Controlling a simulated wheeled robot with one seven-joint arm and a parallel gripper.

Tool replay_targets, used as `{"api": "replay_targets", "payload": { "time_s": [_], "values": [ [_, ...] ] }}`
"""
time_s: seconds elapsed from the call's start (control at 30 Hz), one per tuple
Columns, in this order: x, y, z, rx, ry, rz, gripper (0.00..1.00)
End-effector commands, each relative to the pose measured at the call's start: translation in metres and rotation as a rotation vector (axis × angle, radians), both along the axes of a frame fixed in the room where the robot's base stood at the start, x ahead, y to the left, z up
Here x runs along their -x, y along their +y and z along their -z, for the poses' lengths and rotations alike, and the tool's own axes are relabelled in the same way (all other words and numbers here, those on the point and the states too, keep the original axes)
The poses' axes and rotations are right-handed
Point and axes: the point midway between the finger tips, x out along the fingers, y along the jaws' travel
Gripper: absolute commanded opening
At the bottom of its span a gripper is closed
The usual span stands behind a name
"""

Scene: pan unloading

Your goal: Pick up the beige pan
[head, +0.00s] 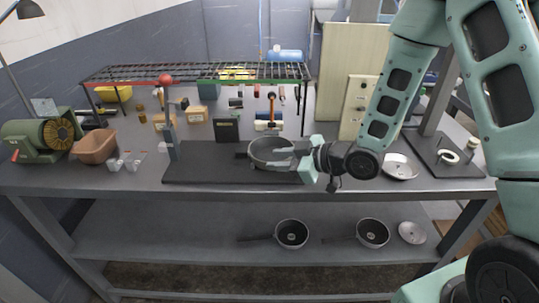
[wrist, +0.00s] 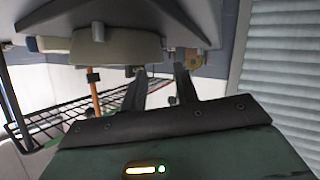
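A pan (head: 268,151) with a greyish-beige wall and a dark handle pointing left sits on the dark base plate (head: 215,174) on the workbench. My gripper (head: 303,158) is at the pan's right side, close to its rim; whether it touches cannot be told. In the wrist view, a rounded beige-grey body (wrist: 115,48), which looks like the pan, is at the top left. My gripper's two dark fingers (wrist: 161,72) stand apart with no object visible between them. Two more pans, left (head: 292,233) and right (head: 373,232), lie on the lower shelf; their colour is hard to tell from the dark interiors.
A wire rack (head: 200,73) stands over the back of the bench, with small boxes beneath. A green grinder (head: 40,140) and a brown bin (head: 95,146) are at left. A shallow metal dish (head: 400,167) is right of my gripper. A round lid (head: 412,232) lies on the lower shelf.

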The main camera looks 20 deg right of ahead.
Motion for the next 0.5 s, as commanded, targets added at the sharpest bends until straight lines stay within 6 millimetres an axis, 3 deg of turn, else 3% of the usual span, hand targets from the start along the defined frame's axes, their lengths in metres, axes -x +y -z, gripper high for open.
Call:
{"api": "replay_targets", "payload": {
  "time_s": [0.3,0.5],
  "values": [
    [-0.029,0.029,0.012,0.001,0.0,-0.001,0.3],
    [-0.034,0.034,0.016,0.001,-0.001,0.0,0.3]
  ]
}}
